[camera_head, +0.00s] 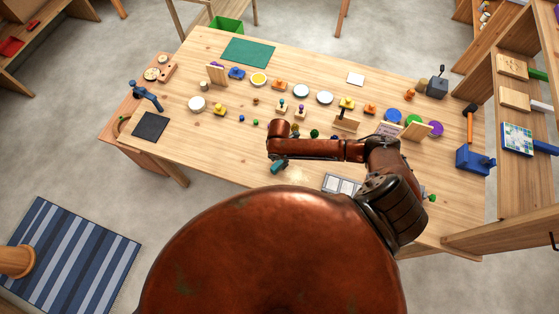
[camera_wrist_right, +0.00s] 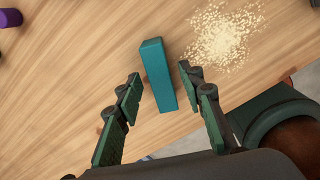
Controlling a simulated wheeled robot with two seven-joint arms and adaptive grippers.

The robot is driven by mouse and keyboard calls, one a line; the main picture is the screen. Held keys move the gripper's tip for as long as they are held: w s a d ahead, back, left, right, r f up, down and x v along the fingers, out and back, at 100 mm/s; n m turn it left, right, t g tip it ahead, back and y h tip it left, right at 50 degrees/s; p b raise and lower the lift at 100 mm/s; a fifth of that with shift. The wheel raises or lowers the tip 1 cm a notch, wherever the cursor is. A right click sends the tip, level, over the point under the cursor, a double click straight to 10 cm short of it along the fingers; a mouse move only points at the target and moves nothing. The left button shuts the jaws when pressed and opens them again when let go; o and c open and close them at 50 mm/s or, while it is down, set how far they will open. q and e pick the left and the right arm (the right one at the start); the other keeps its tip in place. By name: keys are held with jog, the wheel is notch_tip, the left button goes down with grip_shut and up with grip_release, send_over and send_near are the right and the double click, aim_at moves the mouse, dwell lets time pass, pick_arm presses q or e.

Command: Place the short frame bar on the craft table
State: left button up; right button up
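A teal rectangular bar (camera_wrist_right: 158,75), which looks like the short frame bar, shows in the right wrist view over the wood of the craft table (camera_wrist_right: 60,65). My right gripper (camera_wrist_right: 159,74) is open, with one dark green finger on each side of the bar. A narrow gap shows on both sides, so the fingers look clear of it. I cannot tell whether the bar rests flat on the table. In the head view my right gripper (camera_head: 278,162) is low over the near middle of the craft table (camera_head: 215,140). My left gripper is not in view.
A pile of pale shavings (camera_wrist_right: 225,35) lies beside the bar. Several small toys and discs stand across the table's middle, with a green mat (camera_head: 248,52) at the far side. A grey compartment tray (camera_head: 340,184) is right of the gripper. The table's left front is mostly bare.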

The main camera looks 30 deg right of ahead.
aim_at(279, 162)
notch_tip(279, 162, up, 12)
jog(key=shift+r+b, duration=0.25)
jog(key=shift+b, duration=0.05)
dwell(0.3)
